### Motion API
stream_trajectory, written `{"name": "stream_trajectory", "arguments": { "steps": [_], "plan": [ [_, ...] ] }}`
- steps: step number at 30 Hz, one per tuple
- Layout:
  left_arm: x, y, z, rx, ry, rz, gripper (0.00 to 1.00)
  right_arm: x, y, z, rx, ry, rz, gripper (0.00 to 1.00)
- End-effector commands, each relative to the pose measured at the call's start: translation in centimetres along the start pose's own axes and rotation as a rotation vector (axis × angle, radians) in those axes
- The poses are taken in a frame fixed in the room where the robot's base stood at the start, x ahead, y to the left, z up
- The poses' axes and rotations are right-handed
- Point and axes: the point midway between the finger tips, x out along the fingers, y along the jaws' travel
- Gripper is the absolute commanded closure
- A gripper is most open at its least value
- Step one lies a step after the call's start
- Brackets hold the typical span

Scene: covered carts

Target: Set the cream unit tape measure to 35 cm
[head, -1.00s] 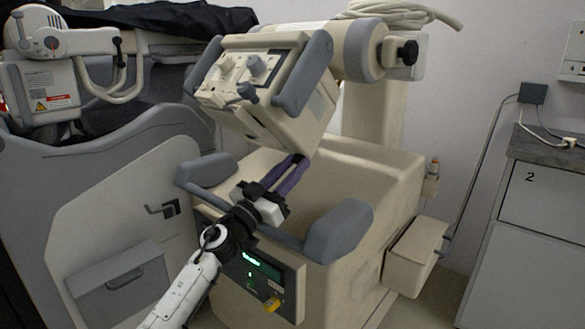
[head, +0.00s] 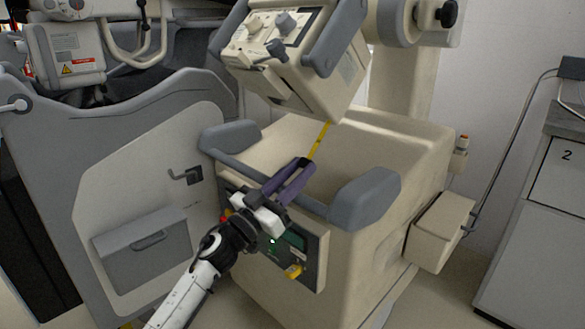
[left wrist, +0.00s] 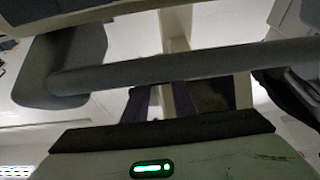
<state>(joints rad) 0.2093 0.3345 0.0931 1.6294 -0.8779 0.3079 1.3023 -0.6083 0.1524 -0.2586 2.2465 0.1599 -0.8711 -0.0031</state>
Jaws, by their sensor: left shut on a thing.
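The cream unit's tilted head (head: 300,75) has knobs on its sloping face and hangs above the cream body (head: 385,150). A yellow tape (head: 319,141) runs in a straight line from under the head down to my left gripper. My left gripper (head: 306,166), with purple fingers, is shut on the tape's lower end, just above the grey front handle. The tape's marks are too small to read. In the left wrist view the fingers (left wrist: 140,105) show below the grey handle bar (left wrist: 180,66), with a pale strip between them. My right gripper is in no view.
The grey handle (head: 366,198) curves round the unit's front, close to my left gripper. A lit panel (head: 285,240) with a yellow knob sits below. A grey covered cart (head: 150,185) stands at left, a cabinet (head: 550,215) at right.

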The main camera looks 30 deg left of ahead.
Motion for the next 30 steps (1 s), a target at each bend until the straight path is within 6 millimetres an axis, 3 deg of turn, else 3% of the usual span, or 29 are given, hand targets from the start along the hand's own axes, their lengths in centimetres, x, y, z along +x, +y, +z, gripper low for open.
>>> {"name": "stream_trajectory", "arguments": {
  "steps": [1,2,5,17,30],
  "plan": [
    [0.0,0.0,-0.1,-0.001,0.0,-0.001,1.0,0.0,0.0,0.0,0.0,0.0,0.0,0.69],
    [0.0,0.0,-0.1,-0.001,0.001,-0.001,0.74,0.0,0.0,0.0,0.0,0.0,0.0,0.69],
    [0.0,-0.1,-0.1,0.0,0.001,-0.001,0.57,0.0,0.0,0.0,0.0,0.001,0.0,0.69],
    [-0.8,-0.1,0.0,-0.002,-0.002,-0.002,0.56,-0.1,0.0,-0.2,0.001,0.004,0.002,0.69],
    [-8.6,-0.1,-0.1,-0.001,-0.002,-0.003,0.56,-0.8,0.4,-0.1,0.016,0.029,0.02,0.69]
  ]
}}
